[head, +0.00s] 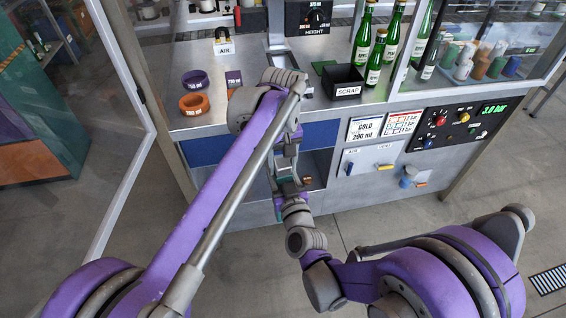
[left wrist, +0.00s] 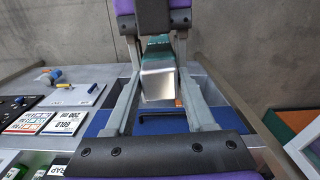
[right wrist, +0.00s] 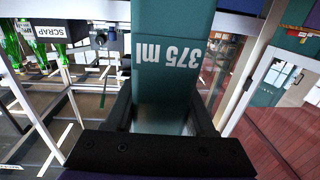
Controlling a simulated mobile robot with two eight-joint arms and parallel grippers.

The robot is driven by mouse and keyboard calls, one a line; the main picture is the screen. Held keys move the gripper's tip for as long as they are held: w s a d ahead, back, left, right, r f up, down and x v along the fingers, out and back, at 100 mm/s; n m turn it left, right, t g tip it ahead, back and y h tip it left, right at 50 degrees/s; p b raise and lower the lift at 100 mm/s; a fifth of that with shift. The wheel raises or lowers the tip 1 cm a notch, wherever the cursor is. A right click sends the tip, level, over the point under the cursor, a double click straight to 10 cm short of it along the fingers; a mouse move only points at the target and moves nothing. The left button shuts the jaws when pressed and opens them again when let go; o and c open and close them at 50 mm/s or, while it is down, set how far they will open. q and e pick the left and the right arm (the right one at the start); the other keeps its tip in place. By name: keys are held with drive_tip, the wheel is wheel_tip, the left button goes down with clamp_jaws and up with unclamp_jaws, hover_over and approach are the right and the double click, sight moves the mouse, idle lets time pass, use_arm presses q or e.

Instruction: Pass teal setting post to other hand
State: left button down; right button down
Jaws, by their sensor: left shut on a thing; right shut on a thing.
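The teal setting post shows in the left wrist view (left wrist: 158,78) with a bare metal end toward the camera and teal farther along. In the right wrist view it shows as a teal block (right wrist: 172,45) printed "375 ml", running up out of the picture. My left gripper (head: 287,160) and my right gripper (head: 291,190) face each other in front of the bench. Both are shut on the post, one at each end. In the head view the grippers hide most of the post. The right gripper's palm (left wrist: 155,15) shows beyond the post in the left wrist view.
The bench top (head: 205,65) carries an orange ring (head: 194,104), a purple ring (head: 195,80), a black SCRAP bin (head: 343,82) and green bottles (head: 377,58). A control panel (head: 440,125) is on the bench front. The grey floor (head: 390,215) before the bench is clear.

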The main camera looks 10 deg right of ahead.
drive_tip(key=shift+c, duration=0.8)
unclamp_jaws()
drive_tip(key=shift+a, duration=0.1)
drive_tip(key=s+f+n+g+y, duration=0.2)
drive_tip(key=s+f+g+y, duration=0.15)
drive_tip(key=s, duration=0.85)
drive_tip(key=s+d+f+m+g+h, duration=0.2)
drive_tip(key=s+d+g+h, duration=0.3)
drive_tip(key=s+d+g, duration=0.4)
drive_tip(key=s+d+m, duration=0.1)
drive_tip(key=s, duration=0.1)
drive_tip(key=shift+s+f, duration=0.25)
drive_tip(key=shift+s, duration=0.1)
